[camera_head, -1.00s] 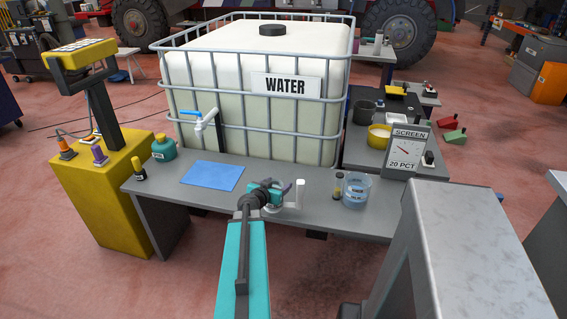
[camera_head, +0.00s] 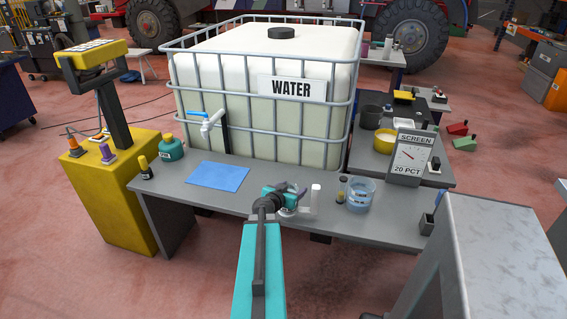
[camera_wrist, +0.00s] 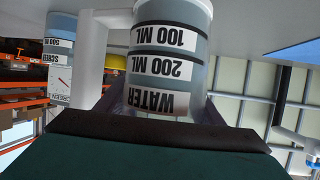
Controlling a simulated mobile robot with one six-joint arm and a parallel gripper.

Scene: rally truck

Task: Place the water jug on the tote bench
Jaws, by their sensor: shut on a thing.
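The water jug (camera_wrist: 168,68) shows upside down in the wrist view, a pale grey cup with black WATER, 200 ML and 100 ML bands. My gripper (camera_head: 290,196) is shut on it. In the head view my gripper hides most of the jug; its white upright handle (camera_head: 315,199) shows at the right. The tote bench (camera_head: 265,181) is the grey table in front of the water tote. The jug is over its front middle, right of the blue mat (camera_head: 217,176). I cannot tell whether its base touches the bench.
A clear measuring jug (camera_head: 360,195) and a small dark bottle (camera_head: 341,190) stand just right of the held jug. The caged water tote (camera_head: 262,105) with a tap (camera_head: 212,122) is behind. A SCREEN sign (camera_head: 410,155) stands at the right.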

